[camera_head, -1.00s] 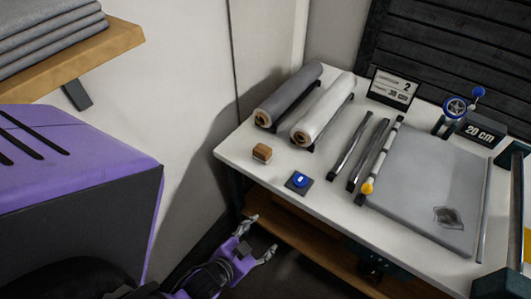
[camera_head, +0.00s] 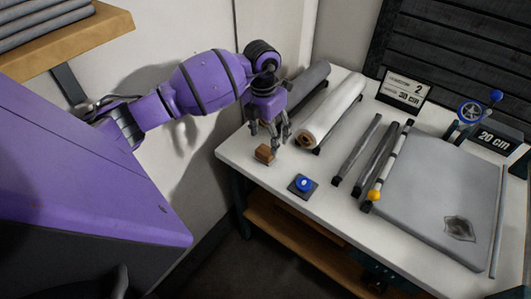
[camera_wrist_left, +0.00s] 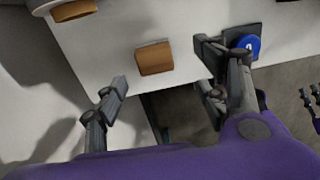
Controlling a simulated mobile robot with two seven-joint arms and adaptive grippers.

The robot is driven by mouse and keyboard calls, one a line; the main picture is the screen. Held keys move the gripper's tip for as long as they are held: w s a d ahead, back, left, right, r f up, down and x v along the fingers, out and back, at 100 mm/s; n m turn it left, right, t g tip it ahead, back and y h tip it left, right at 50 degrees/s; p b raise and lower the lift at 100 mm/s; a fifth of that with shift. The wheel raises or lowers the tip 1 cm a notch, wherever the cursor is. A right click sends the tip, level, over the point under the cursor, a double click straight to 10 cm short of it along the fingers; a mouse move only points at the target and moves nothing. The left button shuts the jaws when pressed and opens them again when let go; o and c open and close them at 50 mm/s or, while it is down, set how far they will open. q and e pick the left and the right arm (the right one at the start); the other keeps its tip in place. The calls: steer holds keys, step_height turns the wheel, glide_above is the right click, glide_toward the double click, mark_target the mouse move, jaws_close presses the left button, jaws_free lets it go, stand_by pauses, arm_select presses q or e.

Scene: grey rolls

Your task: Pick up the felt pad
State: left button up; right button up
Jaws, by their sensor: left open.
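A small tan-brown block (camera_head: 265,154), which I take to be the felt pad, lies near the left front edge of the white table (camera_head: 330,222). It also shows in the left wrist view (camera_wrist_left: 155,58). My left gripper (camera_head: 272,140) is open and points down just above and behind the block, partly overlapping it in the head view. In the left wrist view the block lies ahead of the gap between the open fingers (camera_wrist_left: 163,84), apart from both. At the right edge of that view, part of what seems my right gripper (camera_wrist_left: 311,104) shows, cut off.
A blue button on a dark square (camera_head: 303,185) sits right of the block. A grey roll (camera_head: 307,82) and a white roll (camera_head: 333,110) lie behind. Dark bars (camera_head: 357,150) and a grey sheet (camera_head: 440,190) fill the right side. A wooden shelf (camera_head: 75,40) juts from the wall.

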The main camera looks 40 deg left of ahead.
mark_target(265, 150)
arm_select(q)
steer(key=shift+a+r+y, duration=0.15)
steer(key=shift+a+y, duration=0.15)
steer(key=shift+a, duration=0.35)
steer(key=shift+f, duration=0.35)
steer(key=f, duration=0.7)
steer(key=shift+d+p, duration=0.35)
steer(key=shift+d, duration=0.05)
steer(key=shift+r, duration=0.1)
steer(key=c, duration=1.2)
